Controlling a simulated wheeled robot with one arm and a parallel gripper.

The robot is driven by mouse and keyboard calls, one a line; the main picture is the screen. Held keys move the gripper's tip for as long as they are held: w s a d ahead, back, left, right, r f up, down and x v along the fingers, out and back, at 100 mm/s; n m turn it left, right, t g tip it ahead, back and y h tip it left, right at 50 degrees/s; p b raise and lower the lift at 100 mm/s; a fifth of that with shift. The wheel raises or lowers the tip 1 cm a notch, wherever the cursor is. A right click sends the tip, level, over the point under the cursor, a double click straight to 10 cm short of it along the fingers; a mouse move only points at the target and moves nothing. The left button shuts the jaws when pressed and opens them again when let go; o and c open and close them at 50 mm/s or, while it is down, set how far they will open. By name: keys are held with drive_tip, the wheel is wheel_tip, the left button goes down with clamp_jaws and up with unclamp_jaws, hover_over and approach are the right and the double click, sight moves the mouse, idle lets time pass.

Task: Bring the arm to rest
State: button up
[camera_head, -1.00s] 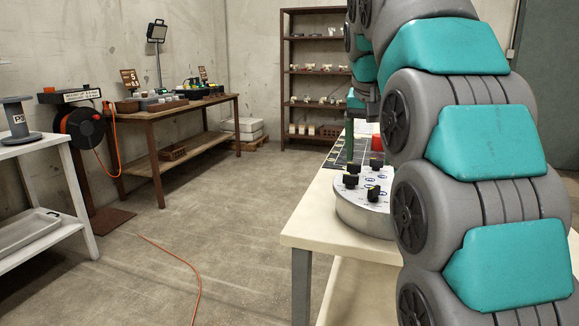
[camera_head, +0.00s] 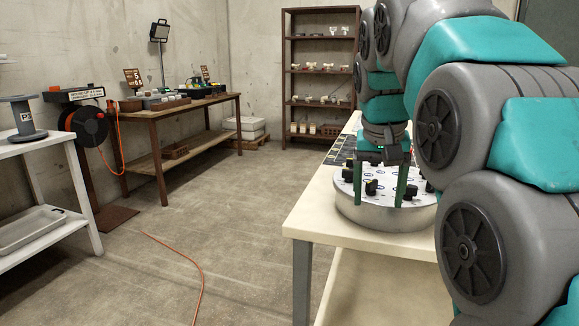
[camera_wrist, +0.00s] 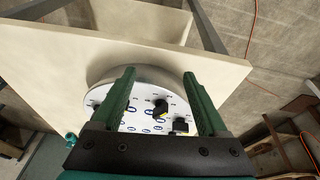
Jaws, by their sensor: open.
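My gripper (camera_head: 381,180) points down over the round white-topped disc (camera_head: 388,216) on the cream table at the right. In the wrist view, my gripper (camera_wrist: 158,98) also shows open, with the disc (camera_wrist: 140,120) beyond the fingers. Black knob-like pieces (camera_head: 371,187) stand on the disc, near and partly behind the fingers. I cannot tell whether the fingertips touch the disc. My arm covers the right of the head view and hides part of the table.
The cream table (camera_head: 315,225) has a bare front left corner. A shelf rack (camera_head: 288,80) and a wooden workbench (camera_head: 160,113) stand at the back. An orange cable (camera_head: 190,263) lies on the open floor. A white bench (camera_head: 40,145) stands at the left.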

drive_tip(key=s+a+f+n+g+y, duration=0.1)
drive_tip(key=s+f+g, duration=0.3)
drive_tip(key=s+f, duration=2.3)
drive_tip(key=s+n, duration=0.1)
drive_tip(key=s, duration=0.2)
drive_tip(key=shift+s+n+g, duration=0.3)
drive_tip(key=shift+s, duration=0.1)
